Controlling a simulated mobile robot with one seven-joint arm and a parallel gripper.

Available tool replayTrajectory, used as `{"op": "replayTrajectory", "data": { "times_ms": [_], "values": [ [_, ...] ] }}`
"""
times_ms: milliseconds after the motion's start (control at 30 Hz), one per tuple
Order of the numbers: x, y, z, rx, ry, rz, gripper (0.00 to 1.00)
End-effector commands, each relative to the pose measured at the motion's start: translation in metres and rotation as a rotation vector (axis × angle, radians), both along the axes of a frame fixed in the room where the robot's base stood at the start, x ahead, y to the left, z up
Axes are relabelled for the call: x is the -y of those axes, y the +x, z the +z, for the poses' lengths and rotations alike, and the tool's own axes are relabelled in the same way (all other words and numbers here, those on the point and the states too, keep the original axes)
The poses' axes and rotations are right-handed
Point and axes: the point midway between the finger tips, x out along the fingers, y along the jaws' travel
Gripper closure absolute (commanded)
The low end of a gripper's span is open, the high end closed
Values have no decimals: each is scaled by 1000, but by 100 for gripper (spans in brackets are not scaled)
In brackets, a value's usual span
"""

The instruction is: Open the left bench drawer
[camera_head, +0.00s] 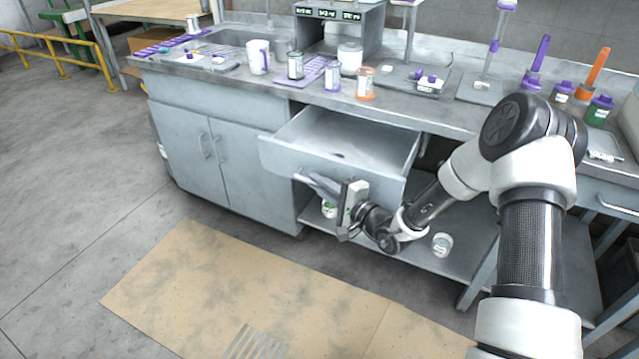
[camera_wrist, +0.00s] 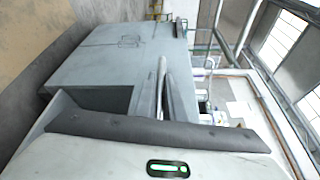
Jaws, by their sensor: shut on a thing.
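The left bench drawer (camera_head: 335,141) is pulled well out from under the bench top in the head view, and its inside shows. A small dark thing lies in it near the front. Its grey front (camera_head: 290,160) carries a bar handle (camera_head: 318,184). My gripper (camera_head: 335,190) is at this handle, shut on it, with the fingers partly hidden by the gripper body. The wrist view shows a pale bar (camera_wrist: 161,85) ahead of my gripper's dark edge; the grip itself is hard to make out there.
The bench top (camera_head: 225,80) holds jars, a mug, trays and brushes. A closed double-door cabinet (camera_head: 205,150) stands left of the drawer. A lower shelf (camera_head: 405,238) with white tubs lies beneath. A tan mat (camera_head: 230,290) covers clear floor in front.

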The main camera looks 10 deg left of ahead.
Motion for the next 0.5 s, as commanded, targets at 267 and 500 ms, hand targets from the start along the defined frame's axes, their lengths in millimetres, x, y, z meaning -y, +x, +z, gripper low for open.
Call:
{"op": "replayTrajectory", "data": {
  "times_ms": [267, 500],
  "values": [
    [0, 0, 0, 0, 0, -1, 72],
    [1, 0, 0, 0, 0, -1, 72]
  ]
}}
